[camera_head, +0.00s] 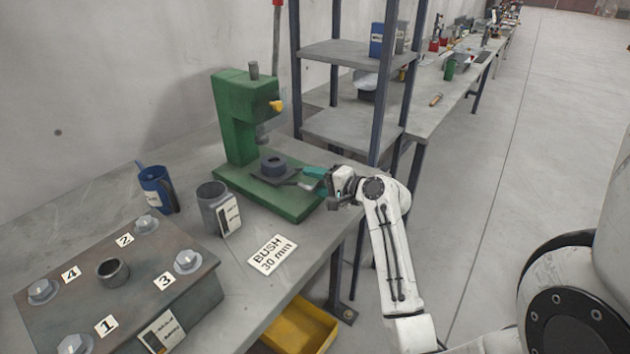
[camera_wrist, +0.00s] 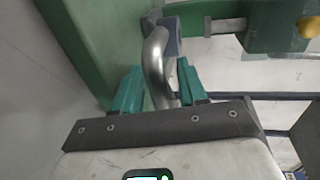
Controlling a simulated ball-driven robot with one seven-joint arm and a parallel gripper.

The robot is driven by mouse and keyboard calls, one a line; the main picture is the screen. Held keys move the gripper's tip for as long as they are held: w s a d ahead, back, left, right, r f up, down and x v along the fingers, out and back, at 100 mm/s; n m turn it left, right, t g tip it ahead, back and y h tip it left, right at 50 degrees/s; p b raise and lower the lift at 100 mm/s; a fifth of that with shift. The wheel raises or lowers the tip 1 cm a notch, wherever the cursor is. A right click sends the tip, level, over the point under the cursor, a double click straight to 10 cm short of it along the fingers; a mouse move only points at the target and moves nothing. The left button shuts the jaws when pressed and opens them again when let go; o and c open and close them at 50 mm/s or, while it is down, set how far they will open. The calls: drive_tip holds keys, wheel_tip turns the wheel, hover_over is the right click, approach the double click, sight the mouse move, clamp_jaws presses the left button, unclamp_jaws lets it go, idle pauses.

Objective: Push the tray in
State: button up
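A small dark tray (camera_head: 288,179) with a dark round bush (camera_head: 273,165) on it sits on the base of the green press (camera_head: 238,120). It is in front of the press column. My gripper (camera_head: 314,181) reaches in from the right at the tray's front side. In the wrist view its teal fingers (camera_wrist: 160,92) stand on both sides of a bent silver handle (camera_wrist: 156,60) and appear to touch it. Most of the tray cannot be made out in the wrist view. The handle is mostly hidden by my gripper in the head view.
A bolted block (camera_head: 130,275) is at front left. A shelf rack (camera_head: 350,130) stands behind my gripper. A yellow bin (camera_head: 300,328) is below the table.

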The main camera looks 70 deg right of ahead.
sight(292, 173)
clamp_jaws()
idle(0.3)
drive_tip(key=shift+r+x, duration=0.2)
drive_tip(key=shift+x, duration=0.8)
drive_tip(key=shift+r+x, duration=0.2)
drive_tip(key=shift+x, duration=0.8)
drive_tip(key=shift+w+r, duration=0.1)
drive_tip(key=shift+w, duration=0.05)
unclamp_jaws()
